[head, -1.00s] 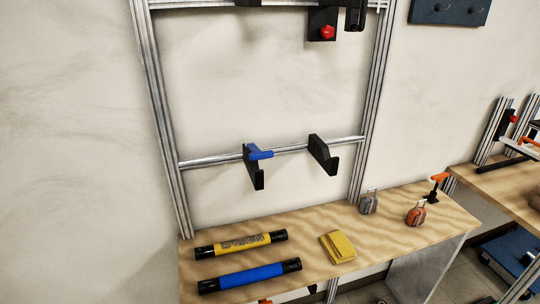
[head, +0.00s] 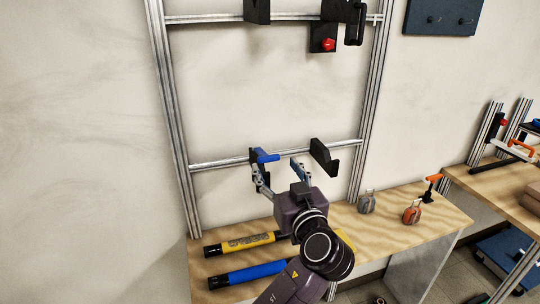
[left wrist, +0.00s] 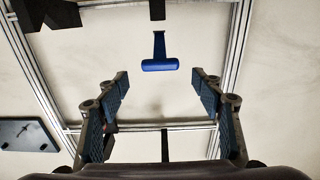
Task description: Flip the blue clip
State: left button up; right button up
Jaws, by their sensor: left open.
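The blue clip (head: 266,156) is a T-shaped lever on the left black bracket (head: 253,157) of the lower metal rail. In the left wrist view the clip (left wrist: 160,65) is centred left to right between the fingers and slightly beyond the tips, with no contact visible. My left gripper (head: 279,174) is open and empty in front of the lower rail, one finger near the left bracket and one near the right bracket. It also shows open in the left wrist view (left wrist: 160,80). The left finger and arm hide part of the left bracket. My right gripper is not visible.
Below on the wooden bench (head: 395,247) lie a yellow roll (head: 243,242) and a blue roll (head: 248,275). Grey (head: 366,203) and orange (head: 412,212) tools stand to the right. The right black bracket (head: 322,157) is close to the gripper.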

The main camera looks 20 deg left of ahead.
aim_at(270, 158)
pick_arm(q)
jog(key=p+x, duration=0.2)
jog(key=x, duration=0.3)
jog(key=shift+w+a+r, duration=0.1)
jog(key=shift+w+a, duration=0.05)
jog(key=shift+a, duration=0.05)
jog(key=shift+w+a, duration=0.2)
jog(key=shift+w, duration=0.15)
jog(key=shift+f, duration=0.2)
jog(key=shift+c, duration=0.3)
grip_shut()
